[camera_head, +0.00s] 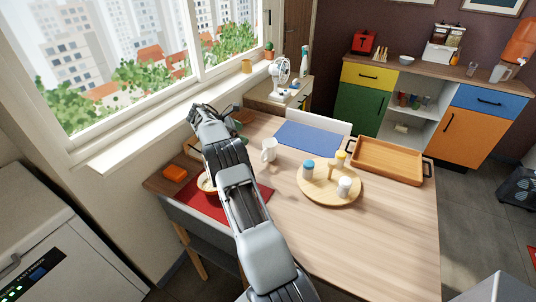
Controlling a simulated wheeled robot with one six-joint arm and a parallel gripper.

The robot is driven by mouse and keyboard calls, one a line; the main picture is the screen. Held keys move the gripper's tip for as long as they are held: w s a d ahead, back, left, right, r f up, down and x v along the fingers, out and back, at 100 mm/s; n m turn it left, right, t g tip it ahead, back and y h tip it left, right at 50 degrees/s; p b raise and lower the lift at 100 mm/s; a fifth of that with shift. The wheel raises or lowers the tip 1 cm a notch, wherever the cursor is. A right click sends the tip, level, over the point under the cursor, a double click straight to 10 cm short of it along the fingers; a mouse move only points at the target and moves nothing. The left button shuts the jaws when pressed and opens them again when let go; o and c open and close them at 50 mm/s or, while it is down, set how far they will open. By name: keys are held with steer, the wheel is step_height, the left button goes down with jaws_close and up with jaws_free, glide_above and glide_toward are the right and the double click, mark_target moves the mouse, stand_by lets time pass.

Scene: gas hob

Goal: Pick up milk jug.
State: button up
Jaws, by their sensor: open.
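A white jug (269,150) with a handle on its left side stands upright on the wooden table, near the back left; I take it to be the milk jug. My arm reaches from the bottom of the view up over the table's left part. My gripper (194,116) is at the arm's far end, dark and small here, near the window sill. It is open, to the left of the jug and apart from it. The fingertips are hard to make out.
A round board (330,196) with several small shakers stands right of the jug. A wooden tray (387,160) and a blue mat (309,139) lie behind. A bowl (206,184) on a red mat (252,205) is partly hidden by my arm. The front right tabletop is clear.

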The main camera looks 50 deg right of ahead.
mark_target(266, 143)
steer(key=shift+d+x, duration=0.2)
steer(key=shift+x, duration=6.5)
steer(key=shift+w+r, duration=0.15)
steer(key=shift+c, duration=0.3)
steer(key=c, duration=1.1)
